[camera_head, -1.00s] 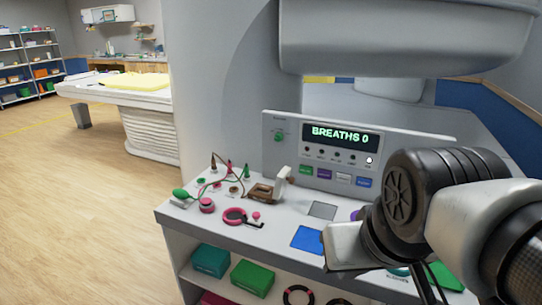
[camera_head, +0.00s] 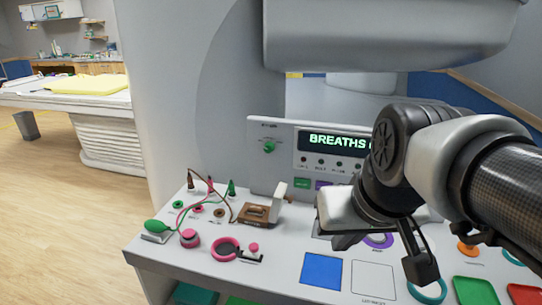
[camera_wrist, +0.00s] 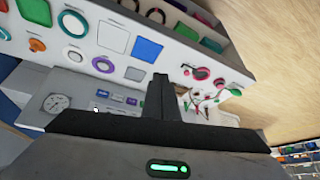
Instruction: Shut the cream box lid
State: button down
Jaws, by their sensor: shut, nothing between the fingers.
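A small brown box (camera_head: 257,214) sits on the white console top in the head view. Its cream lid (camera_head: 279,193) stands up at the box's right rear side, so the box is open. My gripper is to the right of the box in the head view, apart from it. In the wrist view my gripper (camera_wrist: 161,78) shows its dark fingers together, with nothing between them. I cannot make out the box clearly behind the fingers there.
Left of the box are cables and a green bulb (camera_head: 154,226); in front is a pink ring (camera_head: 226,249). A blue square (camera_head: 321,271) lies to the right. Behind stands a display panel (camera_head: 320,140), with a large overhang (camera_head: 390,35) above.

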jog(key=w+f+y+b, duration=0.1)
jog(key=w+f+b, duration=0.3)
jog(key=w, duration=0.4)
jog(key=w+f+y+b, duration=0.1)
jog(key=w+f+b, duration=0.2)
jog(key=w+b, duration=0.35)
jog(key=w+d+f+m+y+b, duration=0.1)
jog(key=w+d+f, duration=0.2)
jog(key=w, duration=0.4)
jog(key=w+d+f+t+b, duration=0.1)
jog(key=w+d+f, duration=0.1)
jog(key=w, duration=0.4)
jog(key=w+d+f+m+y+b, duration=0.1)
jog(key=w+d+f, duration=0.2)
jog(key=w, duration=0.4)
jog(key=w+a+f+b, duration=0.2)
jog(key=w+a+f, duration=0.4)
jog(key=a, duration=0.1)
jog(key=shift+a+f, duration=0.25)
jog(key=shift+a, duration=0.1)
